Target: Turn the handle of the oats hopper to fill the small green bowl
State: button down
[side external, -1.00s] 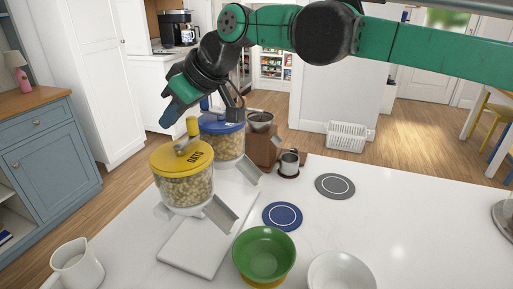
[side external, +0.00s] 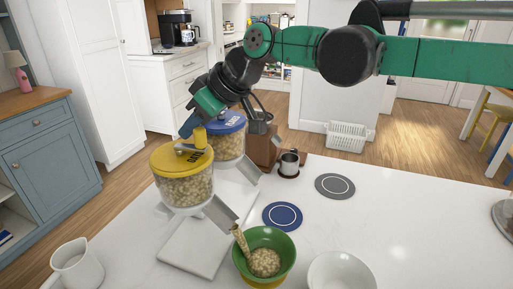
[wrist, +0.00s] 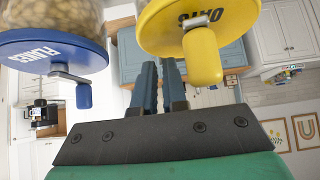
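The oats hopper (side external: 182,182) has a yellow lid marked OATS and a yellow handle (side external: 200,139) on top; the handle also shows in the wrist view (wrist: 202,57). My gripper (side external: 187,130) is beside the handle. In the wrist view, its blue fingers (wrist: 160,80) are close together, left of the handle, with nothing seen between them; contact with the handle is unclear. Oats fall in a stream (side external: 242,242) from the hopper's metal chute (side external: 220,212) into the small green bowl (side external: 284,247), which holds a heap of oats.
The blue-lidded flakes hopper (side external: 229,145) stands just behind the oats hopper. A white bowl (side external: 342,272) is right of the green bowl. A white jug (side external: 76,266) stands at front left. A blue round mat (side external: 282,216) and a grey one (side external: 335,186) lie bare.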

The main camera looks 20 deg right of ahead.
jog(key=shift+s+d, duration=0.2)
jog(key=shift+d, duration=0.1)
jog(key=shift+w+a, duration=0.35)
notch_tip(320, 180, up, 7)
dwell(0.5)
jog(key=s+d+f+m+t+h, duration=0.1)
jog(key=s+d+f+m+h, duration=0.15)
jog(key=d, duration=0.55)
jog(key=s+d+f+m+h, duration=0.1)
jog(key=s+d+f+m, duration=0.1)
jog(key=s+d, duration=0.35)
jog(key=s+d+f+m+h, duration=0.2)
jog(key=s+d+f+m, duration=0.2)
jog(key=s+d+f, duration=0.5)
notch_tip(320, 180, down, 2)
jog(key=d, duration=0.2)
jog(key=shift+d, duration=0.3)
